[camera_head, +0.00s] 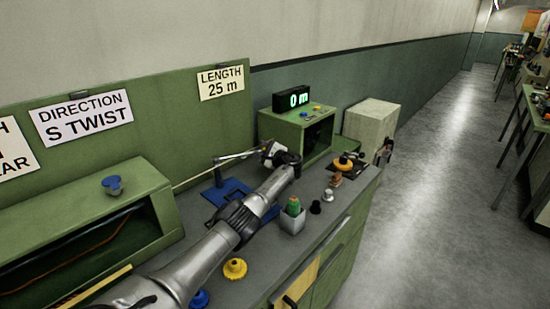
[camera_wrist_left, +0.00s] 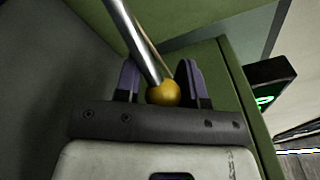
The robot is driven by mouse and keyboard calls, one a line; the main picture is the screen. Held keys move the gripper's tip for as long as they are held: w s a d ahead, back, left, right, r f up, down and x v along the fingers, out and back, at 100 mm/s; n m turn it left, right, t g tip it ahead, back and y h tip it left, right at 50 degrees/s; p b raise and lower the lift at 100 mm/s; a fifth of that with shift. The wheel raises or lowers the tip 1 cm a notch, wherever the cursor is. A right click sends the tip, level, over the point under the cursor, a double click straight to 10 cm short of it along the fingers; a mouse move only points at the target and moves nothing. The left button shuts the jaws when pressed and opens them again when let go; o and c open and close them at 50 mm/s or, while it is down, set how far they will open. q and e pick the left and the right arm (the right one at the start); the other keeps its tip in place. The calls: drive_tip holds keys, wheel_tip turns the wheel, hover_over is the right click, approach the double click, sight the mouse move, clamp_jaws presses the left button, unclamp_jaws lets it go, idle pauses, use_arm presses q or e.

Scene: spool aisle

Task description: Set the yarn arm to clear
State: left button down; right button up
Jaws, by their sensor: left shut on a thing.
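The yarn arm (camera_head: 238,155) is a thin metal rod above a blue base (camera_head: 211,194) on the workbench. In the left wrist view the rod (camera_wrist_left: 135,42) ends in a yellow ball knob (camera_wrist_left: 163,93). My left gripper (camera_head: 272,151) is at the rod's right end in the head view. In the wrist view my left gripper (camera_wrist_left: 161,82) has its two purple-lined fingers on either side of the rod end and knob, shut on it. My forearm hides part of the blue base. My right gripper is not in view.
A green box (camera_head: 296,134) with a display (camera_head: 292,98) reading 0 m stands behind the gripper. A cup with a green spool (camera_head: 292,221) and a yellow knob (camera_head: 235,268) are near the bench front. A pale box (camera_head: 371,125) stands right. The aisle floor (camera_head: 440,180) is clear.

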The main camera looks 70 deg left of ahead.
use_arm(q)
drive_tip(key=shift+s+a+r, duration=0.1)
drive_tip(key=shift+a+r, duration=0.05)
drive_tip(key=shift+r, duration=0.2)
drive_tip(key=c, duration=1.1)
unclamp_jaws()
drive_tip(key=shift+o, duration=1.4)
drive_tip(key=shift+a, duration=0.15)
drive_tip(key=shift+f, duration=0.1)
